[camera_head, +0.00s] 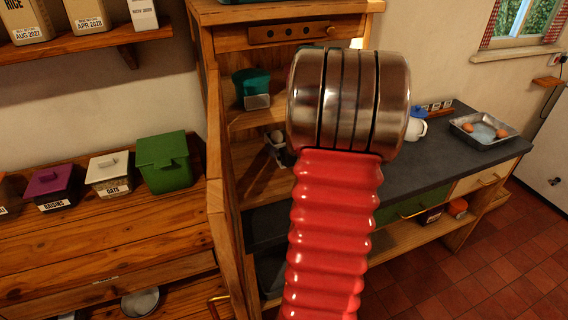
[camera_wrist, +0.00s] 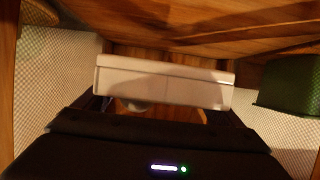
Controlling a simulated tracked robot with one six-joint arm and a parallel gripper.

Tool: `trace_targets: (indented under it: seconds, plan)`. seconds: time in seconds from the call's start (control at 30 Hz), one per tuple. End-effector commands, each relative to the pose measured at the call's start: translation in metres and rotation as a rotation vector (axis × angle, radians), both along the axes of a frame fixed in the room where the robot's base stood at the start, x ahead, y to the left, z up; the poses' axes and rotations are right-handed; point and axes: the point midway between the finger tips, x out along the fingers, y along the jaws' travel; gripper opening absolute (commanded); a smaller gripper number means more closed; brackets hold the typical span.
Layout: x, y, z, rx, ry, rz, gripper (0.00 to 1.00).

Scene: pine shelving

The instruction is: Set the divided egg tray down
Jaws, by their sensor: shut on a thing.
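In the wrist view, my gripper (camera_wrist: 165,104) is shut on a pale, straight-sided thing, which I take for the divided egg tray (camera_wrist: 165,82). Its long near side and a thin rim line show; its compartments and whatever lies in it are hidden. It looks close to level. White mesh-patterned surfaces lie to both sides, and wooden boards show beyond it. I cannot tell whether it touches a surface below. In the head view, my red and metal arm covers the middle, and the gripper cannot be made out clearly.
A dark green container (camera_wrist: 289,86) stands right of the tray in the wrist view. In the head view, a teal container (camera_head: 251,82) stands on the wooden shelf unit. A metal pan (camera_head: 462,133) with eggs and a white-and-blue pot (camera_head: 416,128) are on the dark counter (camera_head: 450,165).

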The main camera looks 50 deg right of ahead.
Motion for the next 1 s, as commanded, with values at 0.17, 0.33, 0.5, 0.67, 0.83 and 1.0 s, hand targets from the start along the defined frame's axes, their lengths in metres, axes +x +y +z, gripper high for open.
trace_targets:
  seconds: [0.17, 0.33, 0.5, 0.67, 0.83, 1.0]
  plan:
    - [0.0, 0.0, -0.025, 0.002, 0.0, 0.0, 0.56]
    - [0.001, 0.0, -0.033, -0.001, -0.002, 0.002, 0.56]
    - [0.001, 0.0, -0.033, -0.002, -0.002, 0.003, 0.56]
    - [0.001, 0.0, -0.035, -0.001, -0.002, 0.002, 0.56]
    - [0.001, 0.001, -0.05, 0.001, -0.001, 0.003, 0.56]
    - [0.001, 0.001, -0.069, 0.0, -0.001, 0.003, 0.56]
